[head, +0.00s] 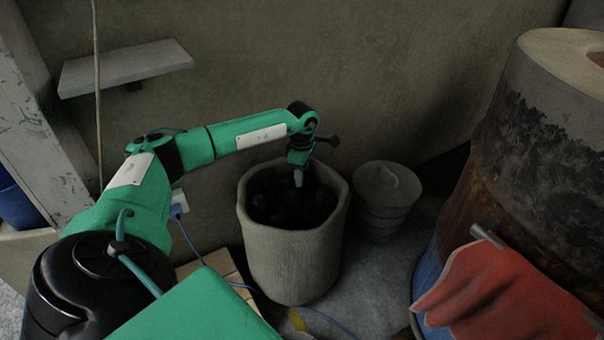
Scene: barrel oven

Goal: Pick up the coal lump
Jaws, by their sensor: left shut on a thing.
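A light grey fabric-like bin (293,262) stands on the floor near the wall, with dark coal lumps (275,205) inside it. My left arm reaches in from the left, and my left gripper (299,178) points down into the bin's mouth, over the coal. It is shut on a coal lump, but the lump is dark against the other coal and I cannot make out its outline. My right gripper is not in the head view.
A shelf (125,66) juts from the wall. A blue cable (325,318) lies on the floor.

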